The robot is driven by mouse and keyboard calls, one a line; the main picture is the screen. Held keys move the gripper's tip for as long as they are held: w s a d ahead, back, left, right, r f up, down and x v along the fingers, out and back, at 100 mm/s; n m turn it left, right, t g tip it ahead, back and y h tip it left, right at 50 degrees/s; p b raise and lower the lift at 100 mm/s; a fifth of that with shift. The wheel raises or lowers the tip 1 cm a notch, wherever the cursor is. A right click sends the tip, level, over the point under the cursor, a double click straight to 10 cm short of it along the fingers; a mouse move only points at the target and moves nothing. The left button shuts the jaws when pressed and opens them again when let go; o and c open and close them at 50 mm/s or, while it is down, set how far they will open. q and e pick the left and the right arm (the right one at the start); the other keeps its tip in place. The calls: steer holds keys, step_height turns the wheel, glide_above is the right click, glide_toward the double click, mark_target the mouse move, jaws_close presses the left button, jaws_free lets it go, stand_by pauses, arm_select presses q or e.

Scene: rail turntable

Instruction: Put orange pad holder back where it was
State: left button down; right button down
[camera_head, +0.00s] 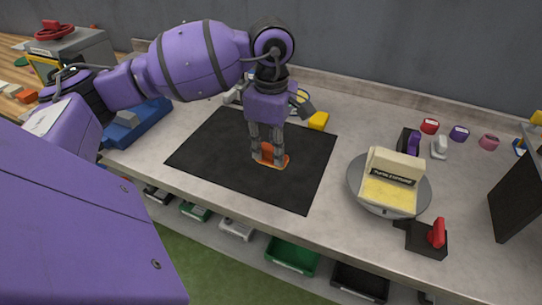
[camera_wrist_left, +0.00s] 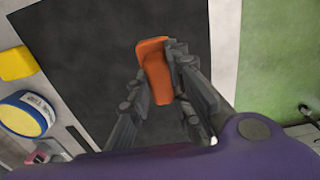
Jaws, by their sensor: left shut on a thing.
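The orange pad holder (camera_head: 272,155) is at the fingertips of my left gripper (camera_head: 268,160), low over the middle of the black mat (camera_head: 215,145). In the left wrist view the orange pad holder (camera_wrist_left: 155,68) shows between the fingers of the left gripper (camera_wrist_left: 160,85), which are shut on it. The fingers hide part of it. I cannot tell whether it touches the mat. My right gripper is not in view.
A round turntable (camera_head: 424,200) with a cream and yellow block stands right of the mat. A red-handled device (camera_head: 434,238) is at the front right. A yellow block (camera_head: 318,121) lies behind the mat. A blue bin (camera_head: 150,118) stands to the left.

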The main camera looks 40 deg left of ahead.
mark_target(271, 158)
arm_select(q)
steer(key=shift+w+a+f, duration=0.35)
steer(key=shift+w+f, duration=0.2)
steer(key=shift+f, duration=0.25)
steer(key=shift+w+a+f, duration=0.1)
steer(key=shift+f, duration=1.5)
steer(key=shift+f, duration=0.15)
steer(key=c, duration=1.6)
jaws_free()
step_height(271, 158, up, 12)
steer(key=shift+r, duration=0.2)
